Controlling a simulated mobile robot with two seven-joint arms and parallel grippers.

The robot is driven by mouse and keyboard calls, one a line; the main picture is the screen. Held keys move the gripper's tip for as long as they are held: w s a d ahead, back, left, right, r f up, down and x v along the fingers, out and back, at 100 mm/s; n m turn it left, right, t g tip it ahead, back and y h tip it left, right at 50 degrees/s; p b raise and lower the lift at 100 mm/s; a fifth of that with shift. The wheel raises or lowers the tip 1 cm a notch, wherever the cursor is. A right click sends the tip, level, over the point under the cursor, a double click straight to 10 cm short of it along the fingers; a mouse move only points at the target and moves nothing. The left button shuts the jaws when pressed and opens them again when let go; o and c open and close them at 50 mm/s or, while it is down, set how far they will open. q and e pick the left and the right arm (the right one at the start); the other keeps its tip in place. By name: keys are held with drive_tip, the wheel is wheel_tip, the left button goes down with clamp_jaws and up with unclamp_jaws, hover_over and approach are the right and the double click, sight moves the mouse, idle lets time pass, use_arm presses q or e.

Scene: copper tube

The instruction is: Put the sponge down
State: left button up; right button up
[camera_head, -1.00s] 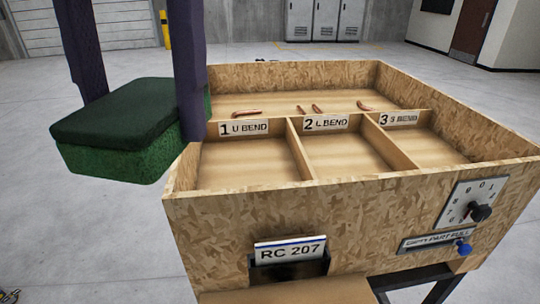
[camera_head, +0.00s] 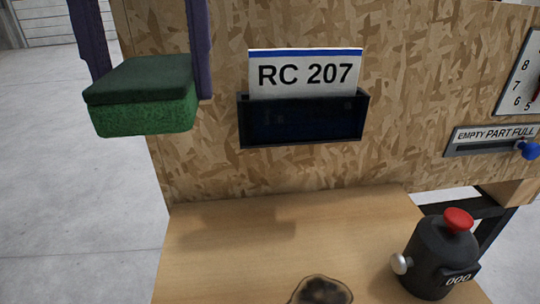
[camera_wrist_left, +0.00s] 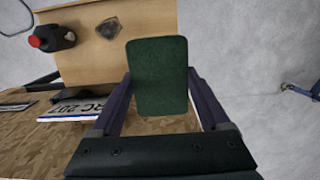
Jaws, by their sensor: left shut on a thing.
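A green sponge (camera_head: 142,98) with a darker top is at the upper left of the head view. My left gripper (camera_head: 143,65) is shut on it, with one purple finger at each side. The sponge is held in the air, in front of the left part of the wooden box's front wall. In the left wrist view the sponge (camera_wrist_left: 160,76) sits between the two fingers (camera_wrist_left: 160,100), beside the edge of the wooden shelf. My right gripper is in neither view.
A wooden shelf (camera_head: 230,250) juts out below the box wall (camera_head: 200,160). On it are a dark smudge (camera_head: 320,291) near the front and a black counter with a red button (camera_head: 440,255) at right. A card reading RC 207 (camera_head: 305,74) stands in a black holder. The shelf's left part is bare.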

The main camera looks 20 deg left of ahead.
sight(199, 260)
use_arm(q)
wheel_tip(199, 260, down, 20)
drive_tip(key=b, duration=0.3)
drive_tip(key=shift+r, duration=0.15)
drive_tip(key=shift+f, duration=0.25)
drive_tip(key=o, duration=1)
drive_tip(key=shift+o, duration=0.2)
drive_tip(key=shift+r, duration=0.15)
wheel_tip(199, 260, up, 12)
drive_tip(key=w+p, duration=0.1)
drive_tip(key=p, duration=0.1)
drive_tip(key=shift+w+a, duration=0.15)
drive_tip(key=shift+a, duration=0.25)
